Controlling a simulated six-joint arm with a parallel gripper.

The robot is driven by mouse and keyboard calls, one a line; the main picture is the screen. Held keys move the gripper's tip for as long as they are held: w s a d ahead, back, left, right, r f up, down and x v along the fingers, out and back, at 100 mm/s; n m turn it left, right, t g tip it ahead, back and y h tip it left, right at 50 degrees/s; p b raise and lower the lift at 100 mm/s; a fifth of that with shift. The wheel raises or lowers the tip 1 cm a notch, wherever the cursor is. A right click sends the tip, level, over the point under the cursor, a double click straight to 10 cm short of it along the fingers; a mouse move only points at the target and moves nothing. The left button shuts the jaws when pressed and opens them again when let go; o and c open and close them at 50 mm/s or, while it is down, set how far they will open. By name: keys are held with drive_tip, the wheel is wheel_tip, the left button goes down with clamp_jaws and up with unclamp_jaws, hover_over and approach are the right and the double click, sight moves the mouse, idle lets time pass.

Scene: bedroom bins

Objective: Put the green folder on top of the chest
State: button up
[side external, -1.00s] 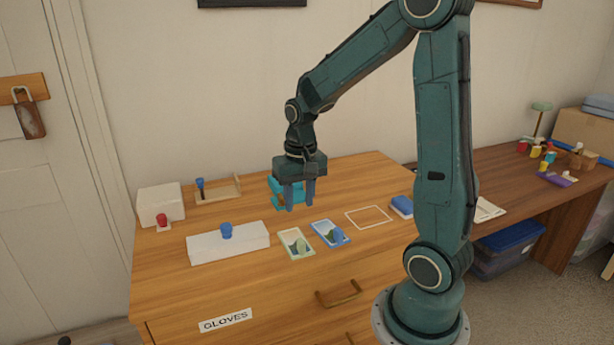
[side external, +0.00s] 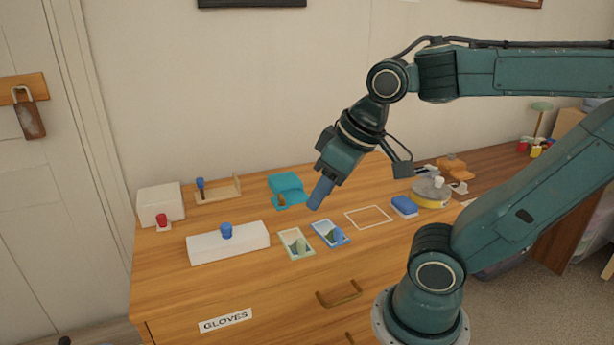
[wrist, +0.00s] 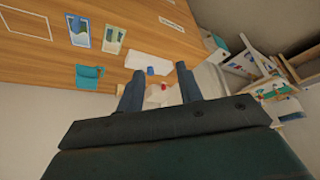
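I cannot make out a green folder in either view now. The wooden chest (side external: 190,288) has a "GLOVES" label and a handle on its front. Its top also shows in the wrist view (wrist: 35,66), with several items on it. My gripper (side external: 320,194) is tilted over the chest top, right of a teal object. In the wrist view my gripper (wrist: 158,70) has its two fingers spread apart with nothing held between them.
On the chest stand a teal object (side external: 287,184), a long white box (side external: 229,244), two picture cards, a blue block (side external: 404,205) and a round yellow-and-white item (side external: 430,193). Shelving with small coloured items (wrist: 262,68) shows at the right in the wrist view.

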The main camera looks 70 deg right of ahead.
drive_tip(key=shift+s+a+r+n, duration=0.15)
drive_tip(key=shift+s+a+n, duration=0.25)
drive_tip(key=shift+s, duration=0.4)
